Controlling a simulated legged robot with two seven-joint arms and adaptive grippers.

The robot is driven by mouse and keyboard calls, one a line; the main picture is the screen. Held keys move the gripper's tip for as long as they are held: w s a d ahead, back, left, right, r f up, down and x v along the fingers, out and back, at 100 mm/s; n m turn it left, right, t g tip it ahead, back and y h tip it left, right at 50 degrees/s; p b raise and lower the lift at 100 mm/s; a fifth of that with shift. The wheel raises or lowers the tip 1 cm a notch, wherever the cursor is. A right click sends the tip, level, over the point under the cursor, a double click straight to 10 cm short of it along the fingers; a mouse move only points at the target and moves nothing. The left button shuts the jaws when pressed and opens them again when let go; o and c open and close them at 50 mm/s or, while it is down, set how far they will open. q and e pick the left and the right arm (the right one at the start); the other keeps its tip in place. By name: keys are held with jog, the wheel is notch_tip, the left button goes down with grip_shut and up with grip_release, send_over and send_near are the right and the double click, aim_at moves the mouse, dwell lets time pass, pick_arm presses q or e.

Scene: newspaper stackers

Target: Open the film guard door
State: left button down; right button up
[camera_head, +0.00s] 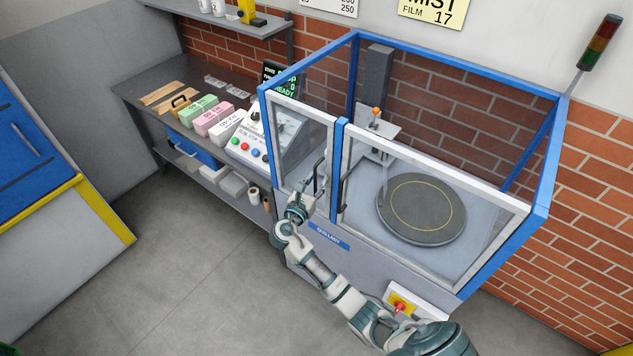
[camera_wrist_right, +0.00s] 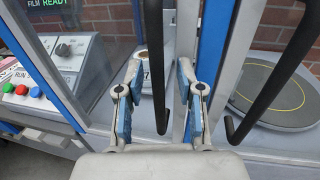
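The film guard is a blue-framed, clear-walled enclosure with two white-framed front door panels, a narrow left panel (camera_head: 301,112) and a wide right panel (camera_head: 440,165). Both look closed. A dark upright handle (camera_head: 345,187) is on the right panel's left edge; it also shows in the wrist view (camera_wrist_right: 275,75). Another black handle (camera_wrist_right: 154,50), on the left panel's side, runs between the fingers of my right gripper (camera_wrist_right: 160,85). The fingers are apart, with visible gaps to that bar. In the head view my right gripper (camera_head: 308,188) is at the left panel. My left gripper is out of view.
A round turntable (camera_head: 421,209) is inside the enclosure. A sloped control box (camera_head: 262,140) with coloured buttons stands left of it, beside a bench (camera_head: 140,88) with boxes. A red-yellow switch (camera_head: 400,305) is on the lower front. The floor (camera_head: 200,250) at front left is clear.

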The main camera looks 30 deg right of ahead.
jog(key=shift+a+r, duration=0.1)
jog(key=shift+a, duration=0.3)
jog(key=shift+c, duration=0.7)
jog(key=shift+s+r, duration=0.1)
grip_shut()
